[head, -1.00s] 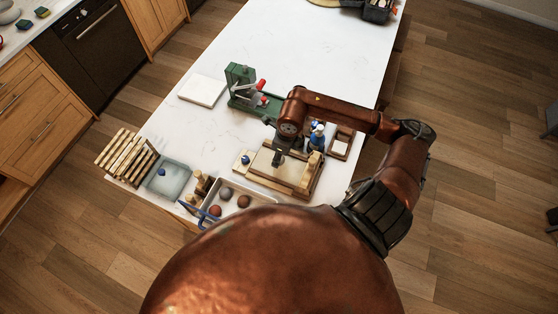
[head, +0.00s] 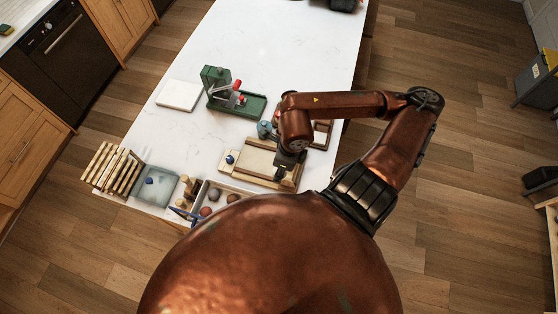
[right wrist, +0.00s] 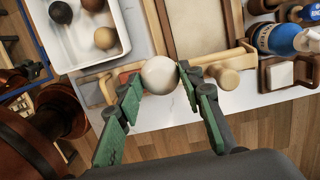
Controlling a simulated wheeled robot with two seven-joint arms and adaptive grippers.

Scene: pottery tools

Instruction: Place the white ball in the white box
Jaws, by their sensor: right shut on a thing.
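The white ball (right wrist: 160,75) is between the two green-padded fingertips of my right gripper (right wrist: 158,80) in the right wrist view, and both touch it. In the head view my right gripper (head: 281,177) is over the near right edge of a wooden board, and the ball cannot be made out. The white box (right wrist: 78,40) is a shallow tray holding brown, dark and tan balls, at the upper left of the wrist view. In the head view the box (head: 242,189) lies left of my gripper, partly hidden by my body. My left gripper is not in view.
A wooden board (head: 258,160) lies under my right arm. A blue bottle (right wrist: 275,38) stands near the gripper. A green press (head: 235,101), white slab (head: 179,95), grey-blue tray (head: 155,194) and wooden rack (head: 113,165) stand on the table. The far tabletop is mostly clear.

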